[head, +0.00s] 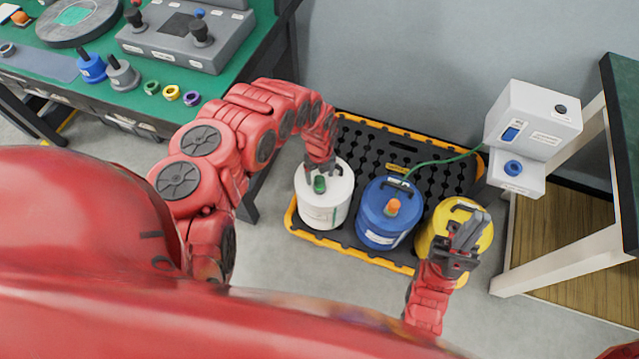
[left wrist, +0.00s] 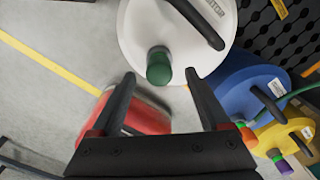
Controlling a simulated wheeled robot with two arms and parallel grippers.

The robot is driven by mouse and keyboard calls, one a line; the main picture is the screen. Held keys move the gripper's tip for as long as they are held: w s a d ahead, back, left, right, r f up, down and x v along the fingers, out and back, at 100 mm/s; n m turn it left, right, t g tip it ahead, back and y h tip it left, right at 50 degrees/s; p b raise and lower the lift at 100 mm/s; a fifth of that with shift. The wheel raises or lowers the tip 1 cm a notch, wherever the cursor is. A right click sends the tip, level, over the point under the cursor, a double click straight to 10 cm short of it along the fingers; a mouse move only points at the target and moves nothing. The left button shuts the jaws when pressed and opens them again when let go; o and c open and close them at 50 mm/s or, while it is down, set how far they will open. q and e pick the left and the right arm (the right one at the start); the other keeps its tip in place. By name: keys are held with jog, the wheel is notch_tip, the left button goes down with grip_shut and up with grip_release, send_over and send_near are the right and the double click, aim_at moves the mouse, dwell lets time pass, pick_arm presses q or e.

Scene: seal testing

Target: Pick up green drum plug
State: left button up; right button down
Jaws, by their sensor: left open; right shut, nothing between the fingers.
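The green drum plug (head: 319,184) stands upright on top of the white drum (head: 322,212). In the left wrist view the green plug (left wrist: 159,67) is at the edge of the white drum's lid (left wrist: 150,28), beyond and between the open fingers. My left gripper (head: 320,166) is open just above the white drum, close to the plug and not closed on it. In the left wrist view my left gripper's fingertips (left wrist: 160,76) show apart, with nothing held. My right gripper (head: 474,228) is shut and empty above the yellow drum (head: 436,222).
A blue drum (head: 382,222) with an orange plug (head: 393,207) stands beside the white drum. The drums stand on a black pallet with yellow edges (head: 357,127). A green hose (head: 440,161) runs to a white device (head: 533,125). A green workbench (head: 235,75) is at upper left.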

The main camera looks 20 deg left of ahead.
pick_arm(q)
jog(key=shift+s+f, duration=0.1)
jog(key=shift+f, duration=1.2)
grip_shut()
